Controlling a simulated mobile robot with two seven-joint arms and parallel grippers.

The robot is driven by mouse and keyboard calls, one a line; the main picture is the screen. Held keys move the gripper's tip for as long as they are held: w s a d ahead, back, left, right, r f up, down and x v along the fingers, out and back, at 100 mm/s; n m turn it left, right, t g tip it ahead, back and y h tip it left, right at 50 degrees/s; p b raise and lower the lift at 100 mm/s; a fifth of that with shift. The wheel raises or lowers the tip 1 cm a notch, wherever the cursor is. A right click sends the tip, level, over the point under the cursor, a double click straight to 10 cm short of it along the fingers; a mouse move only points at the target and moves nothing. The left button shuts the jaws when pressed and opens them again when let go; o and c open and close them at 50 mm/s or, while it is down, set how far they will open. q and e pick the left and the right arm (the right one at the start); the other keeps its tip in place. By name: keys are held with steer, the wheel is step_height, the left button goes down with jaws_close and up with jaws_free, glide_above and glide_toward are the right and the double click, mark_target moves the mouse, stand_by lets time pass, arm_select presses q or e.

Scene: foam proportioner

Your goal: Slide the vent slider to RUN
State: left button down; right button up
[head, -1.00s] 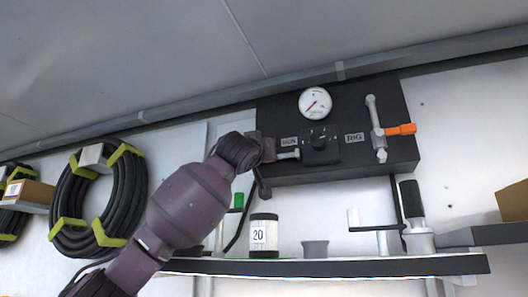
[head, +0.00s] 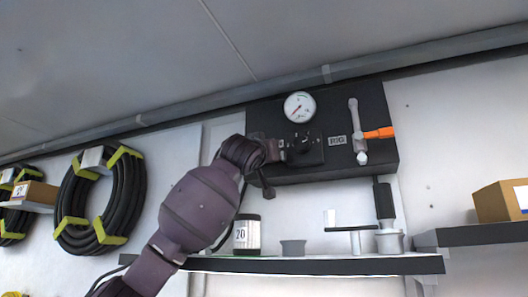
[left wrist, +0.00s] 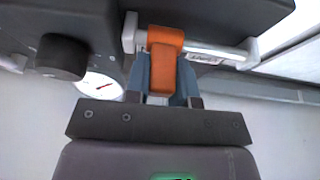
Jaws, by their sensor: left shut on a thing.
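The vent slider (left wrist: 165,65) is an orange block on a silver horizontal rail (left wrist: 215,50) held between end brackets. In the left wrist view it sits close to the left bracket, and a small label (left wrist: 205,59), too small to read, lies by the rail to its right. My left gripper (left wrist: 162,88) is shut on the slider, one blue-grey finger on each side. In the head view my left gripper (head: 276,150) is at the left part of the black panel (head: 375,105), just left of the black knob (head: 303,143), and hides the slider. My right gripper is not seen.
A round gauge (head: 299,106) sits above the knob. A grey lever with an orange handle (head: 378,133) is at the panel's right. Coiled hoses (head: 99,198) hang left.

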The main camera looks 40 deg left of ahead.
arm_select(q)
steer(key=shift+d, duration=0.2)
steer(key=shift+a, duration=0.1)
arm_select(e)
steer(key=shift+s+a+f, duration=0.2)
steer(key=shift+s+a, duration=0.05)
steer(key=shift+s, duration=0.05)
